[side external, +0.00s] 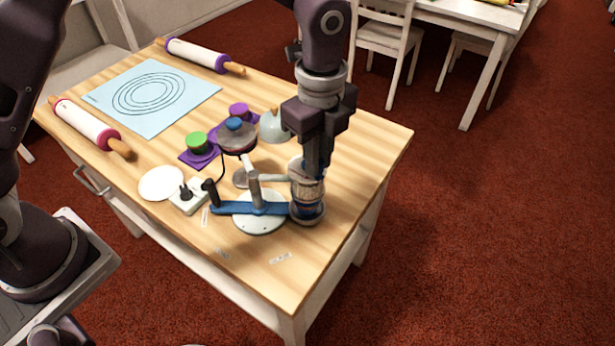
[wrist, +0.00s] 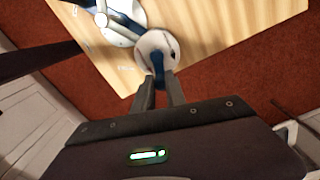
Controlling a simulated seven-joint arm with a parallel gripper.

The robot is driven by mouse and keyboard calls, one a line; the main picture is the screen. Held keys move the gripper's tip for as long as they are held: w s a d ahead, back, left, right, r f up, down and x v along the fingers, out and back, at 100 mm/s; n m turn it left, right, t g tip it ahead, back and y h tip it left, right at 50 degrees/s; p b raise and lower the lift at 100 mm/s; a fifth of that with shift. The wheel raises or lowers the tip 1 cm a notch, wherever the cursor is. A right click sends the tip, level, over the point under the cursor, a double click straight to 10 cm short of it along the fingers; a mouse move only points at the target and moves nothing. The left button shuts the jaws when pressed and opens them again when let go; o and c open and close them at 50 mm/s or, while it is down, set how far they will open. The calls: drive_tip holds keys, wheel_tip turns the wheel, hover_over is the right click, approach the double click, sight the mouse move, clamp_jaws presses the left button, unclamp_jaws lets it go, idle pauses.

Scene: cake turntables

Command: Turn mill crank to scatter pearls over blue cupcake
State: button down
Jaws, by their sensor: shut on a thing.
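The blue cupcake (side external: 235,124) sits on a raised grey round plate (side external: 238,140) near the table's middle. The mill (side external: 308,198) is a clear, banded upright cylinder at the right, beside a white round base (side external: 260,224) with a grey post and a blue bar (side external: 247,208). My gripper (side external: 316,172) points down at the mill's top. In the wrist view, my gripper (wrist: 159,80) is shut on a narrow blue part, apparently the mill crank (wrist: 158,62), above a white disc (wrist: 150,42). The fingers partly hide the crank and mill top. No pearls can be made out.
Green (side external: 197,141) and purple (side external: 238,110) cupcakes stand on purple squares. A domed cover (side external: 274,125) is behind the mill. A white disc (side external: 161,183) and a socket box (side external: 188,196) lie left. The table's front right is mostly clear.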

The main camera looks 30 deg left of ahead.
drive_tip(key=c, duration=1.4)
unclamp_jaws()
drive_tip(key=shift+w+a, duration=0.1)
drive_tip(key=shift+o, duration=0.2)
wheel_tip(320, 180, up, 6)
drive_tip(key=shift+r, duration=0.5)
